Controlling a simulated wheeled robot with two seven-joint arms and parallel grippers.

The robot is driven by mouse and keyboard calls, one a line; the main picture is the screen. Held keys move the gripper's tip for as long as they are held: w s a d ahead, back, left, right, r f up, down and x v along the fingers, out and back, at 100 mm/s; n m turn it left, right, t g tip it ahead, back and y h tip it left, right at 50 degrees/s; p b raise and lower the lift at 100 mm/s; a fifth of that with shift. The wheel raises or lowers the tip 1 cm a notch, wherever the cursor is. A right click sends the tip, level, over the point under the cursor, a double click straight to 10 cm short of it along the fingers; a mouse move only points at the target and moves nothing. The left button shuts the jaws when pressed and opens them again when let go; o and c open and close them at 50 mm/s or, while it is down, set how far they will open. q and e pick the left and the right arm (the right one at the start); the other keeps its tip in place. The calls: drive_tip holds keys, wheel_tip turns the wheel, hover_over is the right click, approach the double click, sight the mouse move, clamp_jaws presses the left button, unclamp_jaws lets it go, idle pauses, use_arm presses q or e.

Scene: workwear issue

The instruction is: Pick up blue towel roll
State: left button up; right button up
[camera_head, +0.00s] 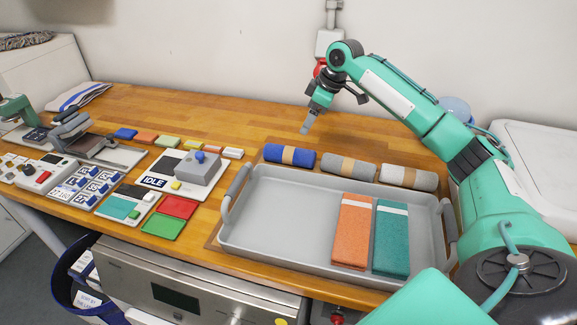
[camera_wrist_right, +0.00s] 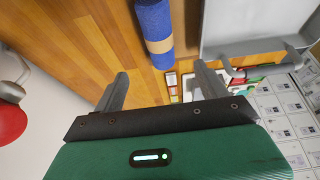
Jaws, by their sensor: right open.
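The blue towel roll (camera_head: 275,153) lies on the wooden table behind the grey tray, with a tan band around its middle. It is the leftmost of three rolls. My right gripper (camera_head: 305,129) is above the table, behind and above the blue roll, and not touching it. In the right wrist view the two fingers (camera_wrist_right: 162,84) are apart with nothing between them. There the blue roll (camera_wrist_right: 152,18) is at the top, beyond the fingertips, and its far end is cut off by the frame.
The grey tray (camera_head: 270,215) holds orange (camera_head: 352,232) and teal (camera_head: 391,240) folded towels. A control box (camera_head: 190,168) stands left. Bare wood lies behind the rolls.

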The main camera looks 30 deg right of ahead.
sight(292, 149)
drive_tip(key=p+x, duration=0.1)
drive_tip(key=x, duration=0.8)
drive_tip(key=shift+w+f, duration=0.1)
drive_tip(key=shift+w, duration=0.05)
drive_tip(key=p+x, duration=0.1)
drive_tip(key=x, duration=0.4)
use_arm(q)
drive_tip(key=s, duration=0.3)
drive_tip(key=shift+a+r, duration=0.15)
drive_tip(key=shift+r, duration=0.25)
drive_tip(key=shift+w, duration=0.1)
use_arm(e)
drive_tip(key=shift+c, duration=0.4)
use_arm(q)
drive_tip(key=shift+w, duration=0.2)
use_arm(e)
drive_tip(key=c, duration=1)
